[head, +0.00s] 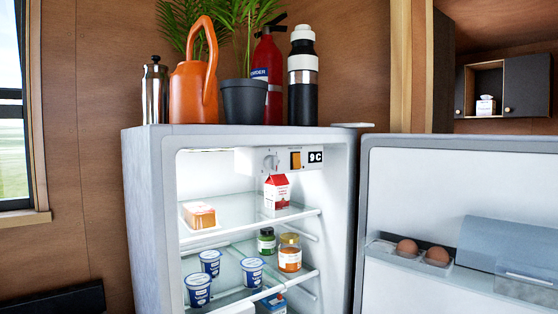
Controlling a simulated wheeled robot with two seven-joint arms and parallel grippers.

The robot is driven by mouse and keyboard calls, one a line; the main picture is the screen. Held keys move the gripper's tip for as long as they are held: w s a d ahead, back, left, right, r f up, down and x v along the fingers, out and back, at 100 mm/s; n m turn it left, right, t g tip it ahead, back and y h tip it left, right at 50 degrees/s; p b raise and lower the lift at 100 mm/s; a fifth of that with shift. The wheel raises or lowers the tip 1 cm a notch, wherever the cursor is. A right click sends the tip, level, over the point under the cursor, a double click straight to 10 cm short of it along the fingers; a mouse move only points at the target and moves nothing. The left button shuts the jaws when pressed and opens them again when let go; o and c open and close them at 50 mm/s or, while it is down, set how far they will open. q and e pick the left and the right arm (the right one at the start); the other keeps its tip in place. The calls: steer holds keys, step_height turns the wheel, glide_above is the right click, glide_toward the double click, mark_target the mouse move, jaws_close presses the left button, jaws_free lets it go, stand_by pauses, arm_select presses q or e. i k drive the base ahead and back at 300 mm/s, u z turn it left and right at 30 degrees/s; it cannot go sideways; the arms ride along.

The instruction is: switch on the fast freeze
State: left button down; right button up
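The fridge (142,200) stands in the middle with its door (420,200) swung open to the right. Inside at the top is a white control panel. It carries a round white dial (270,162), an orange-amber rocker switch (296,160) in a dark frame and a small black display (316,158) reading "9 C". The panel is unobstructed in the head view. Which way the switch is set is too small to tell. Neither of my grippers is in view.
A red-and-white carton (277,193) stands on the top shelf just below the panel, beside a wrapped loaf-like pack (199,215). Jars and several cups fill the lower shelves. An orange watering can (193,88), plant pot (244,103), extinguisher (268,72) and flask (303,80) stand on top.

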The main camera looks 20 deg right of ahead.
mark_target(295, 156)
steer(key=k, duration=0.65)
steer(key=z, duration=0.55)
steer(key=i, duration=1.1)
steer(key=u, duration=0.55)
